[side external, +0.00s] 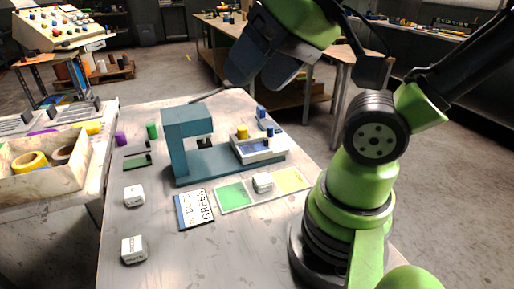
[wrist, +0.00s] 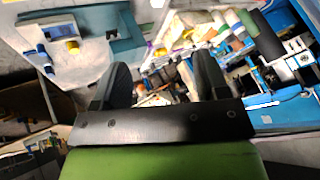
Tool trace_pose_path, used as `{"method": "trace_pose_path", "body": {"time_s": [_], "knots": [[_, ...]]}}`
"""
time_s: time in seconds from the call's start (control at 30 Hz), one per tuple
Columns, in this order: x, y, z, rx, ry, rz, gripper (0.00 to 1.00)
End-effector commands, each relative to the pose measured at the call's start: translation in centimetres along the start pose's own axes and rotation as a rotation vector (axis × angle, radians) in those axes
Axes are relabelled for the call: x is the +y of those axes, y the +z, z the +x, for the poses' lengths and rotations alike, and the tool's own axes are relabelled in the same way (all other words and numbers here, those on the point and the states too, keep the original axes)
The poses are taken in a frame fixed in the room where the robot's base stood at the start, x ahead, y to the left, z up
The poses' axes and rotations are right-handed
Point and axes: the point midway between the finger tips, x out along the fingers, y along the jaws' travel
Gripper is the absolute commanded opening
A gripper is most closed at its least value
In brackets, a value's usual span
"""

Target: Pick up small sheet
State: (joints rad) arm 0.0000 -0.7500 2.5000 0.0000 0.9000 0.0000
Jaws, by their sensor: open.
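A small flat dark piece with a green strip (side external: 137,161) lies on the table left of the teal press; I cannot tell if it is the small sheet. A card with printed words, "GREEN" among them (side external: 195,209), lies in front of the press.
A teal press (side external: 188,135) stands mid-table with a white and blue fixture (side external: 258,147) on its base. White blocks lie at the left (side external: 133,196), the front (side external: 133,250) and on the mat (side external: 263,183). A bin of rolls (side external: 50,175) is at the left.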

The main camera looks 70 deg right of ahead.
Motion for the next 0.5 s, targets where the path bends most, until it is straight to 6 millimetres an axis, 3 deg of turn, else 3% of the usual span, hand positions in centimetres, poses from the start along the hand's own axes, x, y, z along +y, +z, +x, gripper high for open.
{"method": "trace_pose_path", "body": {"time_s": [0.03, 0.13, 0.37, 0.5], "knots": [[0.0, 0.0, 0.0, 0.0, 0.0, 0.0, 0.65], [0.0, 0.0, 0.0, 0.0, 0.0, 0.0, 0.45], [0.0, -0.01, 0.0, 0.0, 0.0, 0.0, 0.45], [0.3, -0.96, 0.4, -0.012, 0.032, 0.015, 0.45]]}}
